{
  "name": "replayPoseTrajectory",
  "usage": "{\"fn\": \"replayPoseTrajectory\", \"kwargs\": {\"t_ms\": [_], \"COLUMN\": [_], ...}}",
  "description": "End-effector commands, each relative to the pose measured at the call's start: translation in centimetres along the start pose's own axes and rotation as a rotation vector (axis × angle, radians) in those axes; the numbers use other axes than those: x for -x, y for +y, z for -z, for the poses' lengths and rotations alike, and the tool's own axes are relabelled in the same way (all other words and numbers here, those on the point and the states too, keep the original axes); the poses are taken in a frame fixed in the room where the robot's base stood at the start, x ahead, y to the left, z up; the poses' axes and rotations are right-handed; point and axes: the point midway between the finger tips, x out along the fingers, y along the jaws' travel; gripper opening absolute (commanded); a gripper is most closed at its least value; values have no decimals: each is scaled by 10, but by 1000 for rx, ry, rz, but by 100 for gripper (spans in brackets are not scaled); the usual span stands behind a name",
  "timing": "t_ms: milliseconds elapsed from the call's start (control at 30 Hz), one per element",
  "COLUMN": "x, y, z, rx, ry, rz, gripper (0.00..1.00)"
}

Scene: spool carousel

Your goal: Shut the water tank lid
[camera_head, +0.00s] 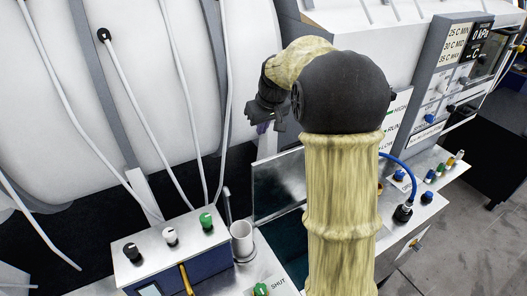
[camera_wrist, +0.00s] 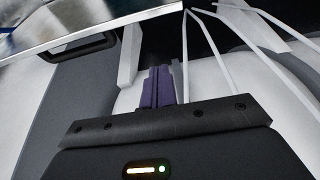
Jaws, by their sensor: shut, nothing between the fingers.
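The water tank lid (camera_head: 278,187) is a shiny metal panel, standing raised at the back of the tank in the head view. The dark tank opening (camera_head: 289,243) shows in front of it, partly hidden by my arm. My gripper (camera_head: 264,127) is above and behind the lid's top edge, apart from it in the head view. In the wrist view my gripper's purple fingers (camera_wrist: 157,86) are together and empty. A shiny metal sheet (camera_wrist: 85,22), apparently the lid, crosses the top left there; no contact with the fingers shows.
A white cup (camera_head: 242,238) stands left of the tank, beside a panel with several knobs (camera_head: 170,236). A blue hose (camera_head: 402,168) and more knobs are on the right. White tubes (camera_head: 130,85) hang before the large white body at the back left.

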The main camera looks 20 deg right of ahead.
Motion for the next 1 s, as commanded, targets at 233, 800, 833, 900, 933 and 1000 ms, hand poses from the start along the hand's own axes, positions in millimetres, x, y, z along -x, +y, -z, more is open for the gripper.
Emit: {"fn": "replayPoseTrajectory", "kwargs": {"t_ms": [233,800,833,900,933,1000], "x": [-32,-83,-82,-81,-81,-81], "y": [-1,1,1,1,1,1], "z": [0,-24,-27,-32,-34,-37], "rx": [0,-4,-3,-3,-3,-3], "ry": [-5,-2,-2,-1,0,0], "rz": [3,0,0,0,0,-1], "gripper": [0,0,0,0,0,0]}}
